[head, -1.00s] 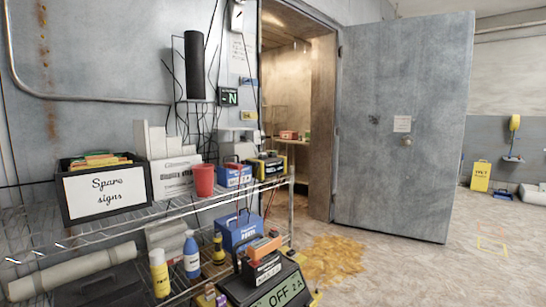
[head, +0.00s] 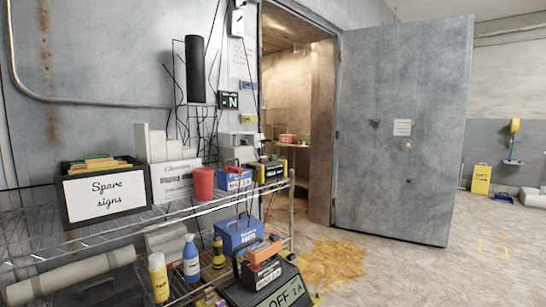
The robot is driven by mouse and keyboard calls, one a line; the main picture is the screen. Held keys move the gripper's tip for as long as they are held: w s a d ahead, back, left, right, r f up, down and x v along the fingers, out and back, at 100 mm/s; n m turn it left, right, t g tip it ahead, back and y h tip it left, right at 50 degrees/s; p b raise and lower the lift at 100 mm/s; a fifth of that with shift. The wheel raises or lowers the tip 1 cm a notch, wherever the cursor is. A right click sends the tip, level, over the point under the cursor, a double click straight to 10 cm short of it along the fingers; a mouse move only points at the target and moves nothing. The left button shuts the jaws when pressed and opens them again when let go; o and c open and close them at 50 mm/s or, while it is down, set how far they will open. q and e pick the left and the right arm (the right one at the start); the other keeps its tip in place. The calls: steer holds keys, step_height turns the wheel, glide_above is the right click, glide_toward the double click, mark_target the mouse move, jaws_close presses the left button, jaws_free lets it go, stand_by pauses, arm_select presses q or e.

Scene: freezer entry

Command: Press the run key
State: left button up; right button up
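A black device with a greenish display reading "OFF 2A" (head: 283,297) is cut off by the bottom edge of the head view, in front of the wire shelf. No key marked run can be made out; the part of the device below the display is out of the picture. A small dark box with a green-white "N" sign (head: 228,100) hangs on the wall. Neither of my grippers is in view.
A wire shelf (head: 215,203) on the left holds a "Spare signs" box (head: 106,189), a red cup (head: 204,184), blue boxes (head: 238,232) and bottles (head: 159,277). A grey door (head: 398,140) stands open. A yellow-brown patch (head: 335,262) marks the floor; the right floor is mostly clear.

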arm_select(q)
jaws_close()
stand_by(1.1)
